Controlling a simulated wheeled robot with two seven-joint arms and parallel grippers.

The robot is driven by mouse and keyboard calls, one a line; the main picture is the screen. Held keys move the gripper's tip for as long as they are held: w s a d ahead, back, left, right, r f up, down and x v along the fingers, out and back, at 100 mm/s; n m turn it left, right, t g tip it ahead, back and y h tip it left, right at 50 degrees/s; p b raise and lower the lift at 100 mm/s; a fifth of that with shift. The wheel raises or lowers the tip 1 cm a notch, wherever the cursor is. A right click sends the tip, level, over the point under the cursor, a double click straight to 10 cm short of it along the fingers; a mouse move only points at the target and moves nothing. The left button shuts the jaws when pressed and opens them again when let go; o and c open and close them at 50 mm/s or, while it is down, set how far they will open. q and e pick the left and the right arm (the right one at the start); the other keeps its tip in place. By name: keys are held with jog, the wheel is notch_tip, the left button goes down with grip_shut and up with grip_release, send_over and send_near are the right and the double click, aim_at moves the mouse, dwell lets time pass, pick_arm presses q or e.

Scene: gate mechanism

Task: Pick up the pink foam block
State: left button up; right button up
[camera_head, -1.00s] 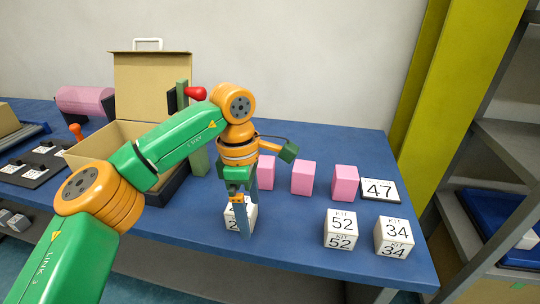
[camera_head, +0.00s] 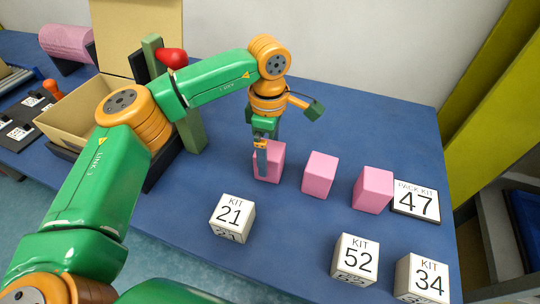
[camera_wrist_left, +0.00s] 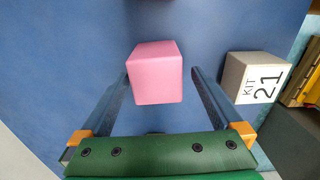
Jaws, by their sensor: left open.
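Three pink foam blocks stand in a row on the blue table: a left one (camera_head: 274,162), a middle one (camera_head: 320,175) and a right one (camera_head: 373,190). My left gripper (camera_head: 262,165) points down at the left block and covers part of it in the head view. In the left wrist view a pink block (camera_wrist_left: 155,72) sits between the two open fingers (camera_wrist_left: 160,85), apart from both and mostly beyond their tips. My right gripper is not in view.
White cubes marked 21 (camera_head: 232,217), 52 (camera_head: 354,259) and 34 (camera_head: 422,279) stand nearer the front. A sign reading 47 (camera_head: 416,200) lies at the right. An open cardboard box (camera_head: 75,120) and a green post with a red knob (camera_head: 172,58) are at the left.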

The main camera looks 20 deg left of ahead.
pick_arm(q)
jog(key=shift+w+f, duration=0.15)
jog(key=shift+f, duration=0.35)
jog(key=shift+w+f, duration=0.15)
jog(key=c, duration=1.2)
jog(key=shift+c, duration=0.2)
